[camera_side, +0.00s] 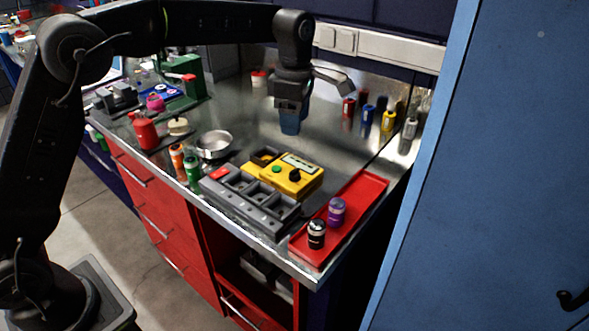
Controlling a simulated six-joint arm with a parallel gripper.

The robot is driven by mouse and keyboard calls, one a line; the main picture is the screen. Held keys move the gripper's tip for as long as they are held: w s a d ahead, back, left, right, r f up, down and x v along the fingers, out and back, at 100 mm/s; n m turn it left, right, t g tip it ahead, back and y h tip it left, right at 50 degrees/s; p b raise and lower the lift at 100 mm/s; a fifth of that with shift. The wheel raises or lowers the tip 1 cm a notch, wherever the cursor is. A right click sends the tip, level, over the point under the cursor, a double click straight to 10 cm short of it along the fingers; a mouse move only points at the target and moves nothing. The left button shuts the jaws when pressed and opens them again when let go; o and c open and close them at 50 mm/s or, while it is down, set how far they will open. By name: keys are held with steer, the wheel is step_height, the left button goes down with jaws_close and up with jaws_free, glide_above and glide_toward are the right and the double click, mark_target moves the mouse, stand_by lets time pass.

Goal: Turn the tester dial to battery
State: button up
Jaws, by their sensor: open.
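The yellow tester (308,184) lies on the metal bench top near the front, with a pale display along its back edge. Its black dial (295,175) sits on the top face, with a small green spot to its left. The dial's pointer and the label for battery are too small to read. My gripper (290,128) points down, above and behind the tester, clear of the dial. Its jaws are open, with a bluish part at the tips, and nothing is clearly held.
A grey compartment tray (268,219) stands in front of the tester. A red tray (366,196) with a purple and a black container is to its right. A metal bowl (214,146) and several bottles stand left. Several small coloured containers line the back right.

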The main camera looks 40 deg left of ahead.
mark_target(294, 170)
step_height(294, 170, down, 13)
steer(key=shift+f, duration=0.2)
stand_by(0.4)
steer(key=c, duration=0.9)
